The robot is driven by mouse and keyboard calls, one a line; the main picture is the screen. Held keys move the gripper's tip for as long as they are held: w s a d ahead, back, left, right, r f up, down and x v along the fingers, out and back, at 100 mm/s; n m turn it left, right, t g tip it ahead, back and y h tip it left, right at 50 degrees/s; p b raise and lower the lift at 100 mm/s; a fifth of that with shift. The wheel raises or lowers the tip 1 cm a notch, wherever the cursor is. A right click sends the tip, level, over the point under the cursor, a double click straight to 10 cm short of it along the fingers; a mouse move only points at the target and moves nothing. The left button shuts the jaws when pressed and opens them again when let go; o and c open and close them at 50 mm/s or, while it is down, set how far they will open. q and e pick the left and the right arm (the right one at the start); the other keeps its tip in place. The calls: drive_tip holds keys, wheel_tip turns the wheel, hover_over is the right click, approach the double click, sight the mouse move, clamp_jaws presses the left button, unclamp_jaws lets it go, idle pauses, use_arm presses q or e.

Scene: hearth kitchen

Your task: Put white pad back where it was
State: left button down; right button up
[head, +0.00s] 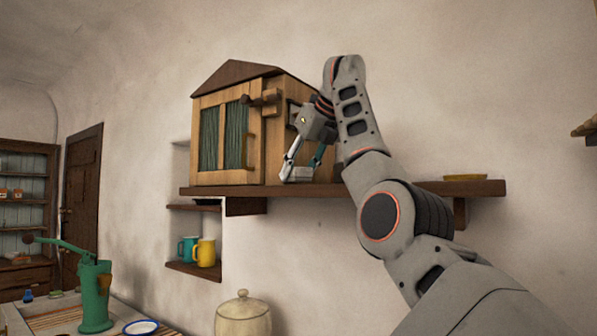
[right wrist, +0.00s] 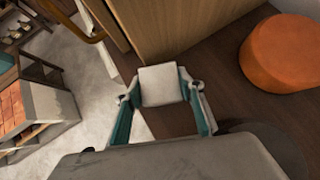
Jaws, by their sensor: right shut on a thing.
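The white pad (right wrist: 160,80) is a small pale block, seen in the right wrist view between the two fingers of my right gripper (right wrist: 162,91). The gripper is shut on it. In the head view my right gripper (head: 303,163) points down over the wall shelf (head: 395,189), close to the right side of the house-shaped wooden cabinet (head: 257,158). The pad shows there as a pale patch low between the fingers. I cannot tell whether it touches the shelf. My left gripper is not in view.
An orange round thing (right wrist: 284,52) stands on the shelf, apart from the gripper. A flat yellowish dish (head: 465,177) lies at the shelf's right end. Teal and yellow mugs (head: 205,252) sit in the niche below. A lidded jar (head: 243,315) stands lower down.

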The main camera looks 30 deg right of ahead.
drive_tip(key=shift+f+b, duration=0.35)
drive_tip(key=shift+f, duration=0.05)
drive_tip(key=o, duration=1.5)
drive_tip(key=shift+v, duration=3.8)
drive_tip(key=shift+f, duration=0.15)
